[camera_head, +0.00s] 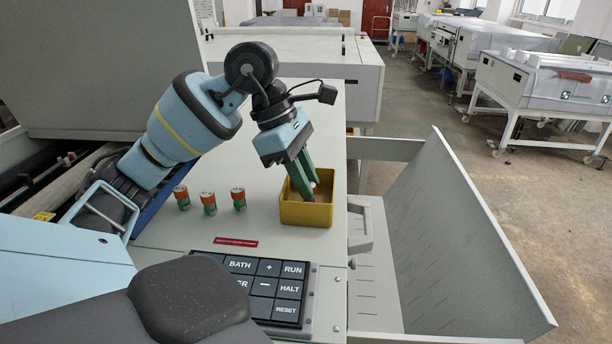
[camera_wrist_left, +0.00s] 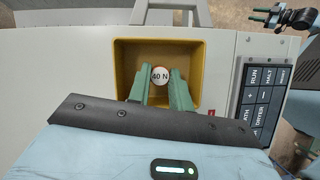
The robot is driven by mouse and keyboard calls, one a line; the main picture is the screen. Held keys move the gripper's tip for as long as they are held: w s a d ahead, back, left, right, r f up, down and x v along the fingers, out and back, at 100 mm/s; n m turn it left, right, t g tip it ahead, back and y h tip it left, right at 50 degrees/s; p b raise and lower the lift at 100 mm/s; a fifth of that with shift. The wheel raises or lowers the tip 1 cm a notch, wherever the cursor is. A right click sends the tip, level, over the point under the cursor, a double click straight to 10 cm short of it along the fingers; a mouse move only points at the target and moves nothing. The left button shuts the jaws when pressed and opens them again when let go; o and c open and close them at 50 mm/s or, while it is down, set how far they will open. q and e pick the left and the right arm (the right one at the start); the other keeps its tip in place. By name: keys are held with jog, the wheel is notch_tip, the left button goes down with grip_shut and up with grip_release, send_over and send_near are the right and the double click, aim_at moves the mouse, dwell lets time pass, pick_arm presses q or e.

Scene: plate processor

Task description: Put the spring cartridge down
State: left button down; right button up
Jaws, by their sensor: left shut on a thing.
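My left gripper (camera_head: 311,192) points down into a yellow open-topped bin (camera_head: 306,215), its green fingertips inside the bin's walls. In the left wrist view, the green fingers (camera_wrist_left: 161,88) are shut on a spring cartridge (camera_wrist_left: 160,76) with a round white top marked "40 N". The bin (camera_wrist_left: 122,68) surrounds it there. In the head view only a little of the cartridge's red (camera_head: 317,183) shows. Whether it touches the bin floor I cannot tell. My right gripper (camera_wrist_left: 262,14) shows small in the left wrist view's top right corner, its green fingers apart and empty.
Three red and green cartridges, left (camera_head: 181,197), middle (camera_head: 208,203) and right (camera_head: 238,199), stand upright on the pale machine top, left of the bin. A black keypad (camera_head: 264,285) lies in front. The machine's right edge is close beside the bin, with a sloping grey panel (camera_head: 440,240) beyond.

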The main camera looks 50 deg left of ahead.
pick_arm(q)
jog(key=c, duration=1.3)
grip_release()
pick_arm(e)
jog(key=shift+a, duration=0.1)
pick_arm(q)
jog(key=shift+r, duration=0.35)
jog(key=p+v, duration=0.2)
jog(key=v, duration=0.9)
jog(key=shift+s+a+r, duration=0.1)
jog(key=shift+a+r, duration=0.1)
jog(key=shift+r, duration=0.05)
pick_arm(e)
jog(key=shift+w+d+r+t, duration=0.15)
jog(key=shift+w+r, duration=0.25)
jog(key=shift+r, duration=0.25)
jog(key=shift+w+d+r+t, duration=0.15)
jog(key=shift+w+r, duration=0.2)
jog(key=shift+r, duration=0.25)
jog(key=shift+a, duration=0.1)
